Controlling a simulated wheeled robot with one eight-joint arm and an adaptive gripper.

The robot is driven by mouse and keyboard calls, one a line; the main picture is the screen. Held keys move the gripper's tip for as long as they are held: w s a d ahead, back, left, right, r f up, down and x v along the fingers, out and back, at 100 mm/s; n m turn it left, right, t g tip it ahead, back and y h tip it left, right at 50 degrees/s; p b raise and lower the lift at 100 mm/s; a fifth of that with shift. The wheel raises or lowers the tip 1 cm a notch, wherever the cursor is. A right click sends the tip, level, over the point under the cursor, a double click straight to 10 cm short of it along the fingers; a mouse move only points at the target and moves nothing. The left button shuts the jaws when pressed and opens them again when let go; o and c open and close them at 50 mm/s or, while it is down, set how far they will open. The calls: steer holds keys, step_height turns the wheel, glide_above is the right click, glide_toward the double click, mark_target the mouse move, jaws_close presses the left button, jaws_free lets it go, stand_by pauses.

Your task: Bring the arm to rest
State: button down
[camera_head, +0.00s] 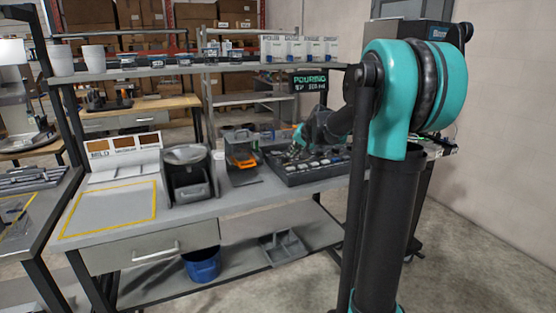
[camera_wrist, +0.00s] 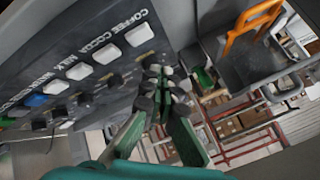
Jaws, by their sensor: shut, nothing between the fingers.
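My arm (camera_head: 385,110) reaches from the right over the workbench. My gripper (camera_head: 297,150) is small and partly lost against the dark dispenser row (camera_head: 290,180) in the head view. In the wrist view my gripper (camera_wrist: 161,82) is shut and empty, its green fingers with dark pads together. The fingers point toward the end of the dark dispenser panel (camera_wrist: 130,75), near the labels coffee and cocoa. I cannot tell whether the fingertips touch it.
A machine with an orange part (camera_head: 242,152) stands left of the dispenser row, beside a dark machine (camera_head: 188,172). A yellow-outlined area (camera_head: 110,210) at the bench's left is clear. A shelf (camera_head: 200,70) runs above. A blue bucket (camera_head: 202,266) sits below.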

steer(key=s+d+f+n+g+h, duration=0.1)
steer(key=s+f, duration=0.6)
steer(key=s, duration=0.6)
steer(key=s+d+f+n+g+h, duration=0.1)
steer(key=s+f, duration=0.6)
steer(key=s, duration=0.6)
steer(key=s+d+f+n+g+h, duration=0.1)
steer(key=s+f+n+g, duration=0.1)
steer(key=s+f, duration=0.5)
steer(key=s, duration=0.6)
steer(key=shift+s+d+h, duration=0.2)
steer(key=shift+d+h, duration=0.1)
steer(key=shift+d, duration=0.1)
